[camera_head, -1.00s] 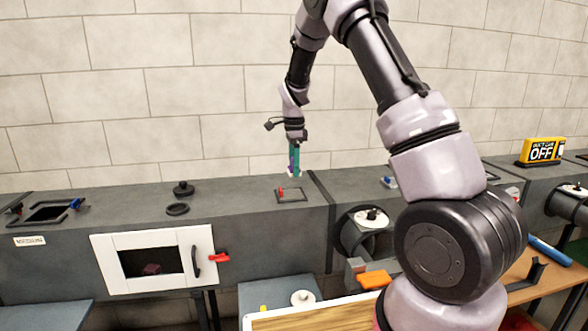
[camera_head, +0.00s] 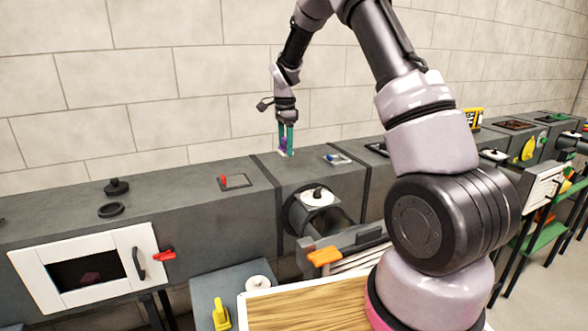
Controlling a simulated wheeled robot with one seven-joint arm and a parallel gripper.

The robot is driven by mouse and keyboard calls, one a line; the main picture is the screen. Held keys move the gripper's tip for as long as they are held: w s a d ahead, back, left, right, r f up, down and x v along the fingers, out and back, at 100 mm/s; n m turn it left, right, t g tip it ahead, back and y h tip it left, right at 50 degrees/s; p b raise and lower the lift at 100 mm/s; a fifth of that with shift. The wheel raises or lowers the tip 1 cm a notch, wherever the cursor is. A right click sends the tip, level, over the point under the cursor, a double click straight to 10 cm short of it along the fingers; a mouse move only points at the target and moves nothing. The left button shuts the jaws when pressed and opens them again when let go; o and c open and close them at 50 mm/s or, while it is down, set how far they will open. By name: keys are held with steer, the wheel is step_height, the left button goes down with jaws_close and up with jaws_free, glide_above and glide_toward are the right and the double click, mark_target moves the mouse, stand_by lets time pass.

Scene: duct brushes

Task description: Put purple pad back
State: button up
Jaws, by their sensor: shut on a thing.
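My gripper (camera_head: 286,148) hangs down above the grey duct, with its teal fingers shut on a small purple pad (camera_head: 283,144). The fingers hide part of the pad. From this view I cannot tell exactly how high it is over the duct top. The gripper appears between a small hatch with a red latch (camera_head: 235,181) on the left and a hatch with a blue latch (camera_head: 338,159) on the right.
A white-framed door (camera_head: 125,240) on the duct front shows a dark reddish block (camera_head: 90,278) behind it. A black knob (camera_head: 116,187) and ring (camera_head: 110,209) lie on the duct top. A round white-capped port (camera_head: 318,199), an orange block (camera_head: 325,256) and a wooden tabletop (camera_head: 300,308) are nearer.

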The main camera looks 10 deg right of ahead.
mark_target(286, 173)
step_height(286, 173, down, 3)
steer(key=shift+d+r, duration=0.1)
steer(key=shift+d, duration=0.05)
steer(key=shift+f, duration=2.1)
steer(key=shift+f, duration=0.2)
steer(key=o, duration=1.2)
steer(key=shift+r, duration=0.1)
